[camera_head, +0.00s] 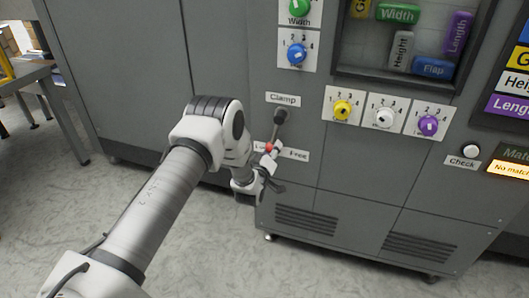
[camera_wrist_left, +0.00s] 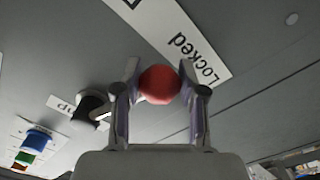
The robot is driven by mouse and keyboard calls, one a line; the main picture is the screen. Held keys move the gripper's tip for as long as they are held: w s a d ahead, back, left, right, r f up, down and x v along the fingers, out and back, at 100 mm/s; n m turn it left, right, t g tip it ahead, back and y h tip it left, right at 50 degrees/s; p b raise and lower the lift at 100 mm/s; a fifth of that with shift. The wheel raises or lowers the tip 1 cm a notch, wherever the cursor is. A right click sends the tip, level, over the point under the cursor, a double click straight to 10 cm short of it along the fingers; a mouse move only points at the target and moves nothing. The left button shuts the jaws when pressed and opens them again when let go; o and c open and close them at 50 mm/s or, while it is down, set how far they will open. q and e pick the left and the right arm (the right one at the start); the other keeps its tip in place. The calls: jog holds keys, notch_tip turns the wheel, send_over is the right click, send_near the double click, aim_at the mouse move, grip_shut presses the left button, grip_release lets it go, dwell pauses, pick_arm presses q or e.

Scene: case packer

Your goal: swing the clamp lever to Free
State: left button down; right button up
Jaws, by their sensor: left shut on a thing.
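The clamp lever is on the grey machine front, below the "Clamp" label (camera_head: 283,99). Its dark pivot (camera_head: 281,116) is at the top, and the lever slants down and slightly left to a red ball knob (camera_head: 269,147). In the left wrist view the red knob (camera_wrist_left: 159,84) sits between my two fingers, beside the "Locked" label (camera_wrist_left: 190,48). The "Free" label (camera_head: 297,155) is to the right of the knob. My left gripper (camera_head: 267,158) is shut on the knob; the arm partly hides the "Locked" label in the head view. My right gripper is not in view.
Yellow (camera_head: 342,108), white (camera_head: 384,117) and purple (camera_head: 428,125) dials are to the right of the lever, with a blue dial (camera_head: 297,53) above. A check button (camera_head: 472,151) is farther right.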

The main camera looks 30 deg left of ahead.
aim_at(302, 142)
pick_arm(q)
jog(key=d+n+b, duration=0.1)
jog(key=d+n, duration=0.1)
jog(key=w+d+n+b, duration=0.1)
jog(key=d+n, duration=0.1)
jog(key=d+r+n, duration=0.1)
jog(key=d+n, duration=0.1)
jog(key=shift+w+d+b, duration=0.2)
jog(key=shift+w+b, duration=0.1)
jog(key=shift+b, duration=0.1)
jog(key=shift+w+d+r+n, duration=0.2)
jog(key=shift+d+r+n, duration=0.2)
jog(key=shift+d+n, duration=0.35)
jog(key=shift+w+d+r+n, duration=0.15)
jog(key=shift+d+r+n, duration=0.3)
jog(key=shift+n, duration=0.4)
jog(key=shift+d, duration=0.1)
jog(key=c, duration=0.6)
grip_release()
jog(key=shift+c, duration=0.2)
jog(key=shift+f, duration=0.1)
